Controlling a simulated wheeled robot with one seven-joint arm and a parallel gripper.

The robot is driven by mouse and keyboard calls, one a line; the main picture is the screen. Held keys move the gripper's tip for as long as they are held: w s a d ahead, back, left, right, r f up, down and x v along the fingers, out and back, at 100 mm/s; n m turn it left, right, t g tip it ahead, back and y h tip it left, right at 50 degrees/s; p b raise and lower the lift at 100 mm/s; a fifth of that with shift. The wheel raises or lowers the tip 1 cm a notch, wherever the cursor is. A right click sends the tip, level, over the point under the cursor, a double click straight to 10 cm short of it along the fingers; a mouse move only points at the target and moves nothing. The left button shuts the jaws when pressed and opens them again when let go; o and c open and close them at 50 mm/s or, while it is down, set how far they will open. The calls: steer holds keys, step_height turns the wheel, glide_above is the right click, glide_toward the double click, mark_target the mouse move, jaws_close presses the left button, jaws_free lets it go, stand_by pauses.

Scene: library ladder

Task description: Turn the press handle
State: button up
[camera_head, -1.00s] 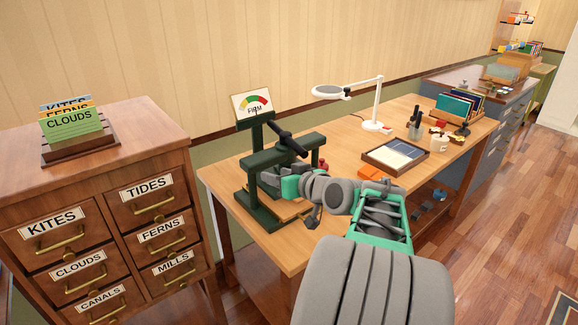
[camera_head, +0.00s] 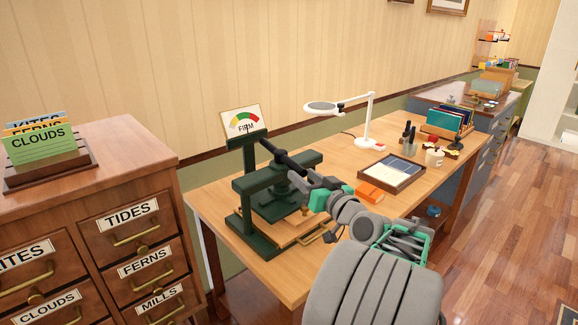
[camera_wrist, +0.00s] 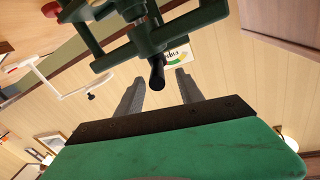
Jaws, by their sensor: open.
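The dark green press (camera_head: 275,195) stands on the near end of the wooden table. Its black bar handle (camera_head: 283,157) slants across the top of the screw; in the wrist view the rounded end of the handle (camera_wrist: 157,76) points toward me. My gripper (camera_wrist: 160,80) is open, with its two grey fingers apart. The handle's end appears between the fingertips in that view; I cannot tell whether it is touched. In the head view my gripper (camera_head: 312,186) is at the right side of the press, close to the handle's near end. A dial sign (camera_head: 243,121) reading FIRM stands behind the press.
A drawer cabinet (camera_head: 130,195) with a card rack stands to the left. Open wooden floor lies at the right.

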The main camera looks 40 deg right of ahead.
mark_target(294, 166)
steer(key=w, duration=0.2)
steer(key=w+d, duration=0.1)
steer(key=w, duration=0.1)
steer(key=w+p, duration=0.1)
steer(key=w, duration=0.1)
steer(key=shift+w+d, duration=0.2)
steer(key=shift+d, duration=0.15)
jaws_close()
stand_by(1.0)
